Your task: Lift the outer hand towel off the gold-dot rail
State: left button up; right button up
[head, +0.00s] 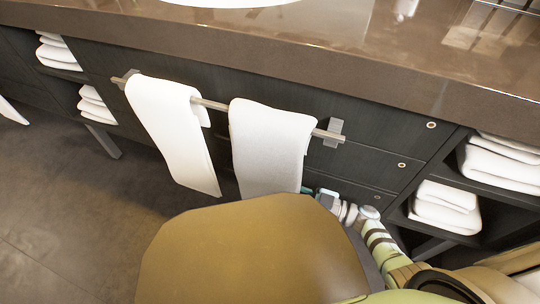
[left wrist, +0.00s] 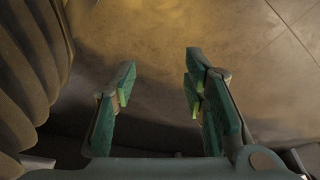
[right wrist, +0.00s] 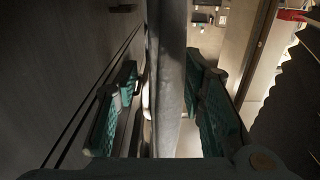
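A metal rail (head: 213,104) on the dark vanity front carries two white hand towels. The left towel (head: 177,130) hangs near the rail's left end, and the right towel (head: 268,150) near its right end. My right gripper (head: 328,197) is low at the right towel's lower right corner, partly hidden. In the right wrist view, the fingers of my right gripper (right wrist: 160,85) stand open on either side of a hanging towel (right wrist: 170,90); firm contact does not show. My left gripper (left wrist: 158,85) is open and empty, facing the floor; the head view does not show it.
Small gold dots (head: 431,125) mark the drawer fronts right of the rail. Folded towels (head: 446,205) fill the right shelves, and more (head: 57,52) the left ones. The brown countertop (head: 300,45) overhangs above. Open floor (head: 70,210) lies at left.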

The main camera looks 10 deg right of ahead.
jog(key=shift+x, duration=0.75)
grip_shut()
